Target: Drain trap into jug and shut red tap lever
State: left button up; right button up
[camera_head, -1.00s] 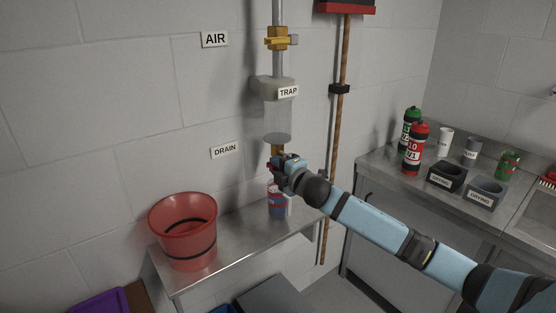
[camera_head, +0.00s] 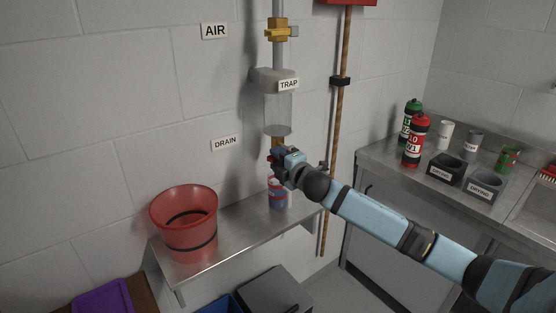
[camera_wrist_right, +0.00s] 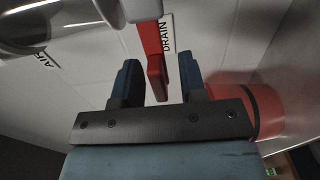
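The trap (camera_head: 278,113) is a clear bowl under a pale cap on the wall pipe, with a brass fitting (camera_head: 277,141) below it. A small blue and red container (camera_head: 278,195) stands on the shelf below it, partly hidden by my right gripper; I cannot tell if it is the jug. The red tap lever (camera_wrist_right: 154,62) shows in the right wrist view. My right gripper (camera_wrist_right: 160,85) is open, with the lever's end between its two blue fingers and gaps on both sides. In the head view the right gripper (camera_head: 278,160) covers the tap. My left gripper is not in view.
A red bucket (camera_head: 184,222) stands at the left of the metal shelf (camera_head: 240,235). A yellow valve (camera_head: 279,31) is above the trap. A broom handle (camera_head: 335,150) hangs right of it. Bottles and drying blocks (camera_head: 484,185) stand on the right counter.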

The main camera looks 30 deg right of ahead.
jog(key=s+d+b, duration=0.1)
jog(key=s, duration=1.2)
jog(key=shift+s+b, duration=0.4)
jog(key=s+a+f+m+g+y+p, duration=0.1)
jog(key=s+a+f+m+g+p, duration=0.1)
jog(key=s+a+f+m+p, duration=0.45)
jog(key=s+a+f+m+g+p, duration=0.1)
jog(key=s+a+f+m+g, duration=0.2)
jog(key=f, duration=0.7)
jog(key=s+a+f+m+g+p, duration=0.1)
jog(key=s+a+f+m+p, duration=0.1)
jog(key=s+a, duration=0.4)
jog(key=s+a+f+m+g+y+p, duration=0.1)
jog(key=s+a+f+m, duration=0.3)
jog(key=s, duration=0.4)
jog(key=shift+s+a+f+p, duration=0.35)
jog(key=shift+a+f+p, duration=0.15)
jog(key=shift+a+f, duration=0.5)
jog(key=shift+r+m, duration=0.15)
jog(key=shift+m, duration=0.1)
